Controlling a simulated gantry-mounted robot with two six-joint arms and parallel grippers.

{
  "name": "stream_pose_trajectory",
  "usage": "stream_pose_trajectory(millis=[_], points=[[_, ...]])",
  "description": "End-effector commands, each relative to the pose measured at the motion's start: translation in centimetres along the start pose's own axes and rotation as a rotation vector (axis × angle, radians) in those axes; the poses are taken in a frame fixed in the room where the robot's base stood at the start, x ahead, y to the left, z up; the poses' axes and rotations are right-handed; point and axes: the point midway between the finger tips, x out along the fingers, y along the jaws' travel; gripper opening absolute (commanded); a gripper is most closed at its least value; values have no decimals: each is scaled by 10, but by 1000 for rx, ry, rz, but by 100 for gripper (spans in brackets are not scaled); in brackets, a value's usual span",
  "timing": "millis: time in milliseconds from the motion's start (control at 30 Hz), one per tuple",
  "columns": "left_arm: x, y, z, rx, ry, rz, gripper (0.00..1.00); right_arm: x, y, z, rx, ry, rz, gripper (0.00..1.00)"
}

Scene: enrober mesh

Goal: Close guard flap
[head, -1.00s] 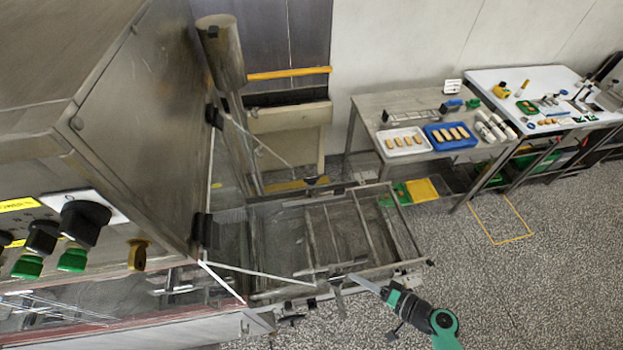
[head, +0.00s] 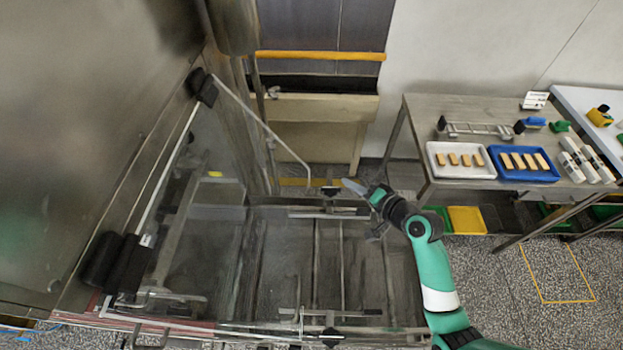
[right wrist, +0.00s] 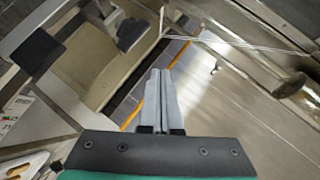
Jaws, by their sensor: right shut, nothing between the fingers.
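The guard flap is hard to make out. It looks like a clear panel at the black hinge blocks (head: 201,87) on the machine housing, with a pale edge bar (head: 262,128) slanting out and down from the upper block. The panel's extent and angle cannot be told. My right gripper (head: 351,186) is shut and empty, pointing left near the bar's outer end and just right of a black knob (head: 331,191). I cannot tell whether it touches either. In the right wrist view, its closed fingers (right wrist: 162,88) point up the picture with nothing between them. My left gripper is out of view.
The steel housing (head: 80,130) fills the left. A steel table (head: 462,104) at the right bears a white tray (head: 432,165) and a blue tray (head: 548,177) of bars. Open floor lies at lower right.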

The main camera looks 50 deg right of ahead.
Motion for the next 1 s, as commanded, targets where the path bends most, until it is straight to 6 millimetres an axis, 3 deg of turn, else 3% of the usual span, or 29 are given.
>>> stream_pose_trajectory(millis=[267,700,1000], points=[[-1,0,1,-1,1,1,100,14,0,0,0,-3,0,0],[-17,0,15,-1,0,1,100,105,1,3,0,-4,0,0],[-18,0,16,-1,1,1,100,127,0,28,0,-3,1,0]])
